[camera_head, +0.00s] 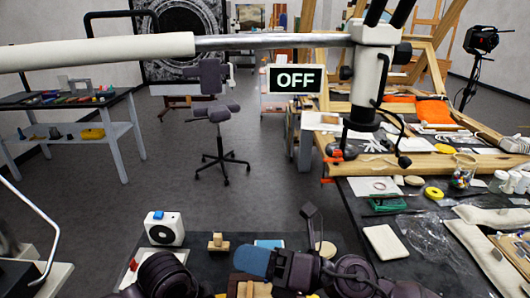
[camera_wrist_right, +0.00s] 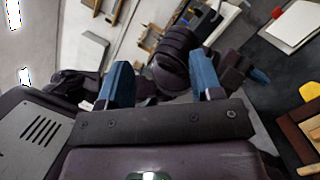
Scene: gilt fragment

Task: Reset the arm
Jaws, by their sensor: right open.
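A long white-and-steel boom arm (camera_head: 95,50) runs across the top of the head view. It ends at a white upright head (camera_head: 372,70) over the right-hand workbench. My right gripper (camera_head: 258,261) is low in the middle of the head view, over the dark near table and apart from the boom. In the right wrist view its two blue fingers (camera_wrist_right: 163,80) stand wide apart with nothing held between them.
A white device (camera_head: 164,228) and small wooden blocks (camera_head: 218,242) stand on the near table. The workbench at right is crowded with tools and jars. A swivel chair (camera_head: 218,115) stands on open floor.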

